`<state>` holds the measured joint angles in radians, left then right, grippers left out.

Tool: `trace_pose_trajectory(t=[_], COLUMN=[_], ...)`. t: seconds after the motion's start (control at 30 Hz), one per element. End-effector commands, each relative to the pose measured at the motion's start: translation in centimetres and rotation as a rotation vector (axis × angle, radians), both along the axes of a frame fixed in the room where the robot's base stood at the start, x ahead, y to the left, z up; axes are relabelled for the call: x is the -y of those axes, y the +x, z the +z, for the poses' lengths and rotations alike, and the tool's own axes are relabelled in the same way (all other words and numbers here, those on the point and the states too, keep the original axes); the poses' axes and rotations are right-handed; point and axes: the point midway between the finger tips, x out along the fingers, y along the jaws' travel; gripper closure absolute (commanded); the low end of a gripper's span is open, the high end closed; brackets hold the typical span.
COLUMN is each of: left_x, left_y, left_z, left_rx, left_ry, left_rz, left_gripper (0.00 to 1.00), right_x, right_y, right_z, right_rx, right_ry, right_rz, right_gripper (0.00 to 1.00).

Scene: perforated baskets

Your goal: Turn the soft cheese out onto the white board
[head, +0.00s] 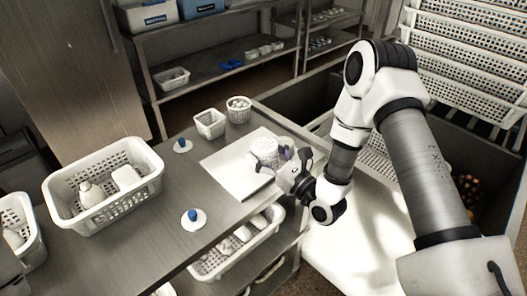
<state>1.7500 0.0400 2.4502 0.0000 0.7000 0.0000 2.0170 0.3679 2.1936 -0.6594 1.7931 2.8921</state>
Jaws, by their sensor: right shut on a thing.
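A flat white board (226,172) lies on the grey metal table near its right end. My right gripper (278,163) comes in from the right and is shut on a small white perforated basket (264,147) at the board's far right part. The gripper partly covers the basket. I cannot tell whether the basket touches the board or is held just above it. I cannot make out the soft cheese itself. My left gripper is not in view.
Two small white baskets (209,125) and (239,109) stand behind the board. Two blue-knobbed white items (182,147) and (192,218) stand left of it. A large white basket (137,192) holds white containers. Shelves (220,71) stand behind. Bare table shows left of the board.

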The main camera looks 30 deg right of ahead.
Motion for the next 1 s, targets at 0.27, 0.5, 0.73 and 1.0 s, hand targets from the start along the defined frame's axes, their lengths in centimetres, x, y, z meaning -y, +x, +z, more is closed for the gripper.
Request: trace_pose_trajectory(t=[0.27,0.5,0.73,1.0], left_x=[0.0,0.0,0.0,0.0], left_y=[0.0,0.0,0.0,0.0], left_z=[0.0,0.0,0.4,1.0], left_rx=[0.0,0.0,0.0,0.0], left_ry=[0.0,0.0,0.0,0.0], left_rz=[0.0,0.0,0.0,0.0], left_gripper=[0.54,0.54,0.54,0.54], right_x=[0.0,0.0,0.0,0.0], right_y=[0.0,0.0,0.0,0.0], right_z=[0.0,0.0,0.7,1.7], right_rx=[0.0,0.001,0.001,0.001], right_ry=[-0.001,-0.002,-0.002,-0.002], right_rz=[0.0,0.0,0.0,0.0], right_gripper=[0.59,0.59,0.59,0.59])
